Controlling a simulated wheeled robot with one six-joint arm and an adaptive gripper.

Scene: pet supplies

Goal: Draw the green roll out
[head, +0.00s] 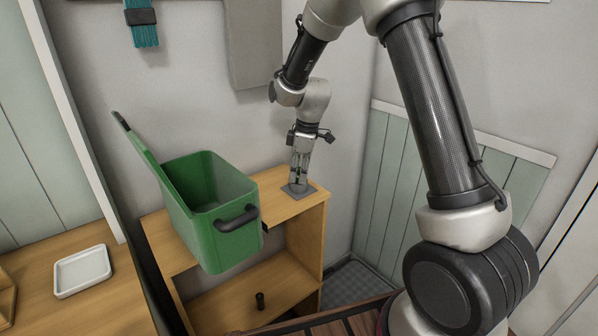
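My gripper (299,178) points straight down over the right part of the wooden shelf unit's top, just above a grey square plate (313,189). A small bit of green, likely the green roll (300,172), shows between its fingers. Most of the roll is hidden by the gripper. The view is too small to tell whether the fingers press on it or only stand around it.
A dark small cylinder (260,301) stands on the lower shelf. A white dish (82,271) sits on the left counter.

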